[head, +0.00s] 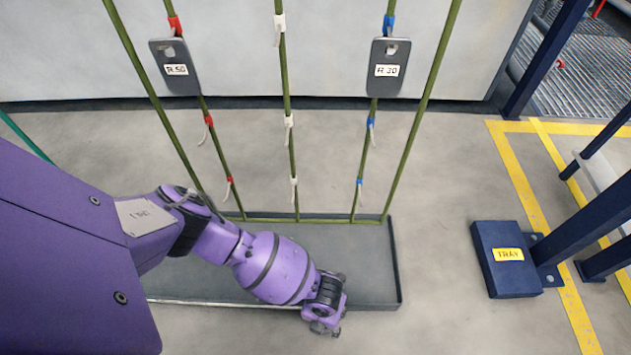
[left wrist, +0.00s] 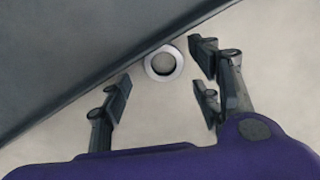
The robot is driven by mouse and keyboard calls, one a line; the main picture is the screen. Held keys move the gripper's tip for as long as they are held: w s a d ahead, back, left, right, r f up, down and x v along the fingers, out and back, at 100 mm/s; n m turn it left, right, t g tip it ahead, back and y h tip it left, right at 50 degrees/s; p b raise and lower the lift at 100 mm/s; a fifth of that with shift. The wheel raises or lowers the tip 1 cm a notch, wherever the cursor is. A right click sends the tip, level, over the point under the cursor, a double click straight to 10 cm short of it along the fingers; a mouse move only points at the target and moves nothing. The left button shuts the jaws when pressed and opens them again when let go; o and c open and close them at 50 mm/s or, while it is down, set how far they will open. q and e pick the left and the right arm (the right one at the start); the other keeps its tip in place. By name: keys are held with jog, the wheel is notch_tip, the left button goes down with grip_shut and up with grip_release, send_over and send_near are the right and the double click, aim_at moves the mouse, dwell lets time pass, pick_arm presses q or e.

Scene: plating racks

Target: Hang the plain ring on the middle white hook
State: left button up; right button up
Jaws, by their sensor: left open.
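The plain ring (left wrist: 163,81) is pale metal and lies flat on the floor beside the tray's edge in the left wrist view. My left gripper (left wrist: 162,72) is open above it, fingers on either side of it and not gripping. In the head view my left gripper (head: 326,318) hangs down by the tray's front right; I cannot make out the ring there. White hooks line the middle green bar: an upper one (head: 279,26), a middle one (head: 289,121) and a lower one (head: 294,182). No ring hangs on them. My right gripper is out of view.
The green rack stands at the back of a dark tray (head: 385,293). Red hooks (head: 209,121) line the left bar, blue hooks (head: 370,123) the right; grey tags (head: 174,85) (head: 388,82) hang on their upper hooks. A blue TRAY-labelled foot (head: 503,280) stands right. Floor between is clear.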

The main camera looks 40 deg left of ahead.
pick_arm(q)
notch_tip(320, 180, down, 4)
jog(key=shift+r+b, duration=0.15)
jog(key=shift+b, duration=0.85)
jog(key=c, duration=1.4)
jog(key=shift+o, duration=0.2)
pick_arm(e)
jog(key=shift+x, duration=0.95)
pick_arm(q)
jog(key=shift+r, duration=0.1)
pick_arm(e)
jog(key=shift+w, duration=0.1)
pick_arm(q)
jog(key=shift+r+p, duration=0.5)
jog(key=shift+r, duration=0.05)
notch_tip(320, 180, up, 3)
jog(key=shift+d+f+p, duration=0.15)
jog(key=shift+f+p, duration=0.05)
jog(key=shift+p, duration=0.5)
jog(key=s+d+r+p, duration=0.2)
jog(key=d+r+p, duration=0.4)
jog(key=d+r, duration=0.3)
jog(key=shift+s+d+r, duration=0.2)
jog(key=shift+d, duration=2.15)
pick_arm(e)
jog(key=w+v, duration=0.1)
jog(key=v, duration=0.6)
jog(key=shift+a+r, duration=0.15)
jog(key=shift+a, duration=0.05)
